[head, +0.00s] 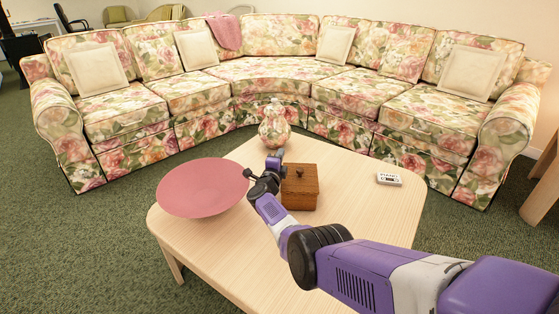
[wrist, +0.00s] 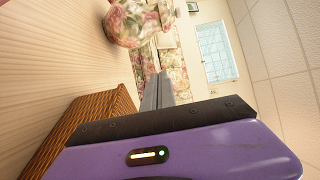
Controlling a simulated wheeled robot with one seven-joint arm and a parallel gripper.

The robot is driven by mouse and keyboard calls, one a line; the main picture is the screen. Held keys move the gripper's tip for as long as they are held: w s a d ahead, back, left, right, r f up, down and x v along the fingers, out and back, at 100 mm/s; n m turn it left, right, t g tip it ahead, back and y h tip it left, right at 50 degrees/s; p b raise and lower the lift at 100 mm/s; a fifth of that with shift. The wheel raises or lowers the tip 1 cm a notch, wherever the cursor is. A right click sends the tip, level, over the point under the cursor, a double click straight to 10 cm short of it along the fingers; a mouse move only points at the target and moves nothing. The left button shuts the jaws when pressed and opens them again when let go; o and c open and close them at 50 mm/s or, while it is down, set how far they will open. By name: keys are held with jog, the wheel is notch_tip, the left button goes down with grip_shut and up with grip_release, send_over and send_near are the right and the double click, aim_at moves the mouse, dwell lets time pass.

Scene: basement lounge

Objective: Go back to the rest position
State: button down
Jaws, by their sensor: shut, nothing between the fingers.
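My gripper (head: 279,154) is above the wooden coffee table, just beside and over the upper left of a brown wooden box (head: 303,190) with a small knob on its lid. In the wrist view my gripper (wrist: 158,88) has its fingers together with nothing between them. They point towards a floral lidded vase (head: 274,127) at the far edge of the table, apart from it. The box (wrist: 90,125) and the vase (wrist: 140,22) also show there, with the picture turned sideways. My gripper hides part of the box's left side in the head view.
A pink round plate or tray (head: 203,187) is at the table's left. A small white labelled item (head: 389,179) lies on the right of the pale table (head: 370,215). A curved floral sofa (head: 285,75) stands behind. Bare tabletop lies between the box and the white item.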

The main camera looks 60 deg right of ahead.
jog(key=shift+w+d, duration=0.15)
jog(key=shift+w, duration=0.05)
